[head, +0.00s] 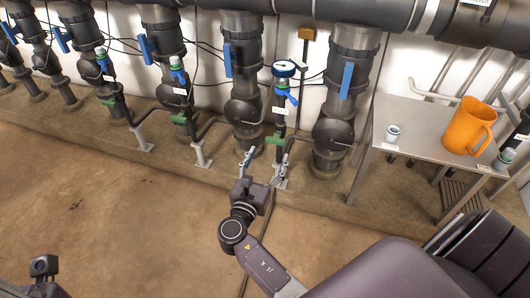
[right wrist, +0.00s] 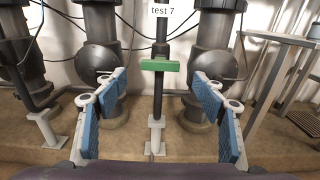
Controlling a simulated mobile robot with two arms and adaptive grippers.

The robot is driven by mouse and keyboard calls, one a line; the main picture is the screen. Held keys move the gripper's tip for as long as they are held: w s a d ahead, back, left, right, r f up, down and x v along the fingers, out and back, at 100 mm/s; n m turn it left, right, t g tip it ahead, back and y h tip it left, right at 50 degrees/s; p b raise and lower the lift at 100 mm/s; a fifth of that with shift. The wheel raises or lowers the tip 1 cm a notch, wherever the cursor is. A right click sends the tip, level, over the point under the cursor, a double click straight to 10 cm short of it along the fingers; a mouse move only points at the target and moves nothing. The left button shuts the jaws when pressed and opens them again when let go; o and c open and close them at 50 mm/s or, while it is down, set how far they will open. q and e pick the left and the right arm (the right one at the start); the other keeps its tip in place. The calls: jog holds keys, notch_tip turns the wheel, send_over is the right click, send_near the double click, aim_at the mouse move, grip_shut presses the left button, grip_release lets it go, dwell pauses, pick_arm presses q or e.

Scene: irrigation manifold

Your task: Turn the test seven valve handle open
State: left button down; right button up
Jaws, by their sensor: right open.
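The test seven valve handle is a green bar (right wrist: 159,65) lying crosswise on a thin dark vertical pipe, under a white "test 7" label (right wrist: 160,13) in the right wrist view. In the head view the green handle (head: 275,140) sits low on the pipe below a round gauge. My right gripper (head: 265,158) is open and empty, just in front of and below the handle. In the wrist view its blue-padded fingers (right wrist: 159,120) stand wide on both sides of the pipe, apart from the handle. The fingers of my left gripper do not show.
Thick dark pipes with flanges (head: 243,112) flank the thin pipe. Other green handles (head: 179,118) sit on similar pipes to the left. A metal table (head: 420,125) with an orange jug (head: 468,127) stands at right. The floor in front is clear.

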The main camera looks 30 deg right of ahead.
aim_at(275, 143)
jog(key=b+x, duration=0.2)
jog(key=x, duration=0.5)
jog(key=shift+w+d, duration=0.25)
jog(key=shift+c, duration=0.5)
jog(key=c, duration=1.1)
